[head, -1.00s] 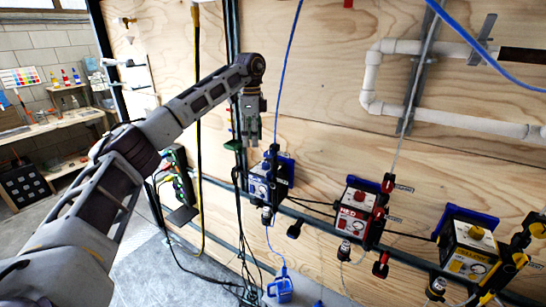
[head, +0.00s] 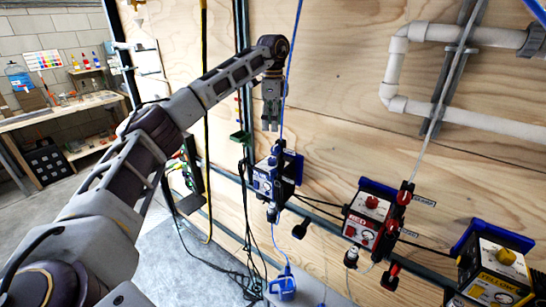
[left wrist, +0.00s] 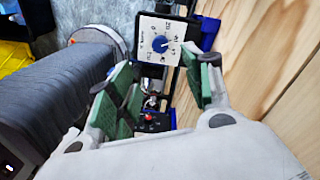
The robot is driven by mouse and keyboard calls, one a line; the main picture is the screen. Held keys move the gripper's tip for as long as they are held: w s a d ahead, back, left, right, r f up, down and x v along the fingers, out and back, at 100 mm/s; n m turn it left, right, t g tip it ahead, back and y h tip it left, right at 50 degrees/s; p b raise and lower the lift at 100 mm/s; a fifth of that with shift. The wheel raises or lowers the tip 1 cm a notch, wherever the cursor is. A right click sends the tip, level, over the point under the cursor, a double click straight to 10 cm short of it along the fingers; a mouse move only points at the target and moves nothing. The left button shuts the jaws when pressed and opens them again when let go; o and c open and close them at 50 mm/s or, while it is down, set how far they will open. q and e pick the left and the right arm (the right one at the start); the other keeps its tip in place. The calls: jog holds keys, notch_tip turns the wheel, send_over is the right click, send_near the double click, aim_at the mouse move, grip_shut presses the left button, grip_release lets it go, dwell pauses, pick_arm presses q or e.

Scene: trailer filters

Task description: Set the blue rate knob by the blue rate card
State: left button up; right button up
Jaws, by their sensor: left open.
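The blue pump unit (head: 265,179) hangs on the rail along the plywood wall, with dark and blue parts around its pale face. In the left wrist view the round blue knob (left wrist: 159,44) sits on a white dial plate with numbers (left wrist: 149,27); the numbers are too small to read surely. My left gripper (head: 270,127) points down above the blue unit, apart from it. In the left wrist view its green-padded fingers (left wrist: 163,88) are open and empty, with the dial beyond them. I cannot make out a blue rate card. My right gripper is not in view.
A red unit (head: 367,212) and a yellow unit (head: 492,268) hang farther right on the rail. A blue jug-like thing (head: 283,287) is below. Cables hang left of the blue unit. White pipes (head: 398,75) run on the wall. A workbench (head: 62,113) stands at far left.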

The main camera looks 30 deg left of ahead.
aim_at(272, 159)
pick_arm(q)
jog(key=f, duration=0.4)
jog(key=f+p, duration=0.1)
jog(key=f, duration=0.4)
jog(key=f+p, duration=0.1)
jog(key=f, duration=0.4)
jog(key=shift+s+d, duration=0.1)
jog(key=shift+s, duration=0.15)
jog(key=c, duration=1.1)
jog(key=shift+o, duration=0.2)
